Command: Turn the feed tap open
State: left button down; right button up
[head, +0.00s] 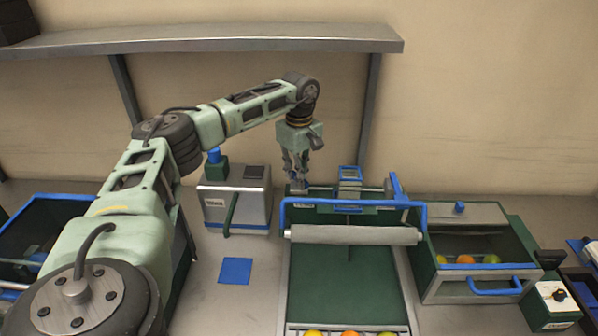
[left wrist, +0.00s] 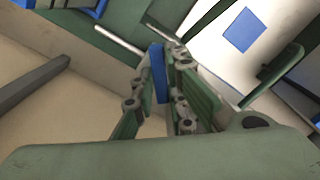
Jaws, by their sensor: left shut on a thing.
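My left gripper (head: 297,178) reaches down from above to the back left of the green sorting machine (head: 330,262). In the left wrist view its fingers (left wrist: 160,88) are shut on a blue lever (left wrist: 158,70), which I take to be the feed tap's handle. The lever stands between the fingers, beside a grey metal pipe (left wrist: 118,40). In the head view the gripper hides most of the lever, so I cannot tell how far it is turned. My right gripper is not in view.
A grey roller (head: 352,235) and a blue bar cross the machine, with fruit at its front. A drawer bin (head: 485,284) with fruit stands right. A shelf (head: 200,42) runs along the wall behind.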

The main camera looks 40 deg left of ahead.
pick_arm(q)
jog(key=n, duration=0.5)
jog(key=shift+w+r+n+p, duration=0.1)
jog(key=shift+n+p, duration=0.2)
jog(key=shift+p, duration=0.05)
jog(key=shift+n, duration=2.2)
jog(key=c, duration=1.8)
grip_release()
jog(key=shift+o, duration=0.2)
notch_tip(320, 180, up, 12)
